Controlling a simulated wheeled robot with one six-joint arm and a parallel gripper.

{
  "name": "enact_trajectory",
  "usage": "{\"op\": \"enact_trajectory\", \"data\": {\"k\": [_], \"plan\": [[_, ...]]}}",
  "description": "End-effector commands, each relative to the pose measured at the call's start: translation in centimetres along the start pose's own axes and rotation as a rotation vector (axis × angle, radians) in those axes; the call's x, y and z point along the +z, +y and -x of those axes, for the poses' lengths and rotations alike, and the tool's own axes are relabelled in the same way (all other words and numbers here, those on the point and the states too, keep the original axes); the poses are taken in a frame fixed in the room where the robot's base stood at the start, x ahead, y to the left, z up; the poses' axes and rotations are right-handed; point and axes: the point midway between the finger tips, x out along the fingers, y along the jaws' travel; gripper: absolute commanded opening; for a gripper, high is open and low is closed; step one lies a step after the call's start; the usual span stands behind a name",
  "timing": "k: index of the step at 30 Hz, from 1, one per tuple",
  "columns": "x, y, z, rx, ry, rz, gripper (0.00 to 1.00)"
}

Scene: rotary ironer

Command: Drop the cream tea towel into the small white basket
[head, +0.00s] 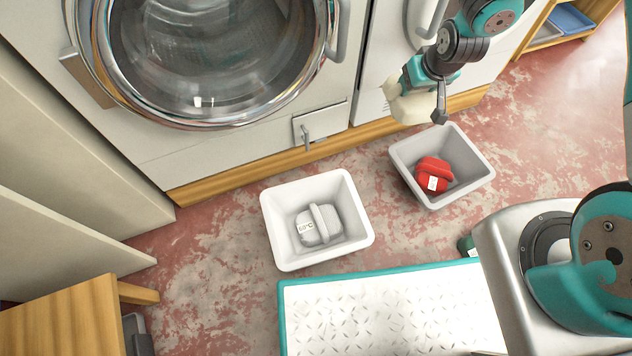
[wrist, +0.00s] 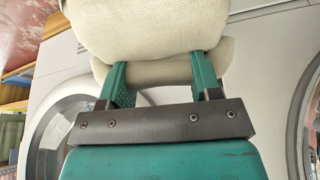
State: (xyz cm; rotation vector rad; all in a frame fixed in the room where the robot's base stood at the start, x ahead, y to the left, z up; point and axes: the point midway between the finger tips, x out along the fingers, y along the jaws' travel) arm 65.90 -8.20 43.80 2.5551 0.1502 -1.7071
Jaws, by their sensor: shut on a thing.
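My gripper (wrist: 160,78) is shut on the cream tea towel (wrist: 150,30), a folded, rolled cream cloth held between the teal fingers in the wrist view. In the head view the towel (head: 412,107) hangs at the upper right, in front of the machine's front and above the back edge of the grey basket. The small white basket (head: 277,222) stands on the floor left of the grey basket. It holds a white bundle (head: 319,225) with a 60°C label. My gripper and the towel are to the right of and above the white basket, apart from it.
The grey basket (head: 473,189) holds a red bundle (head: 433,172) with a white label. A washing machine with a round glass door (head: 205,60) stands behind the baskets. A teal-edged platform (head: 385,315) lies in front. A wooden piece (head: 65,320) is at lower left.

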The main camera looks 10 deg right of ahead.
Motion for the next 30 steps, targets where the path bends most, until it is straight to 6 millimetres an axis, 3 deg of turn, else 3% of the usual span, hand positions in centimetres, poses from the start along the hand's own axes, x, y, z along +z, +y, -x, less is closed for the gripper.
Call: {"op": "enact_trajectory", "data": {"k": [5, 12, 15, 21, 30], "plan": [[3.6, -6.0, -4.9, -0.150, -0.008, 0.351, 0.20], [11.3, -16.4, -11.1, -0.437, -0.006, 1.036, 0.20], [14.6, -19.7, -12.6, -0.541, -0.004, 1.287, 0.20], [19.0, -23.2, -14.1, -0.668, -0.002, 1.603, 0.20], [20.5, -23.9, -15.4, -0.697, 0.000, 1.681, 0.20]]}}
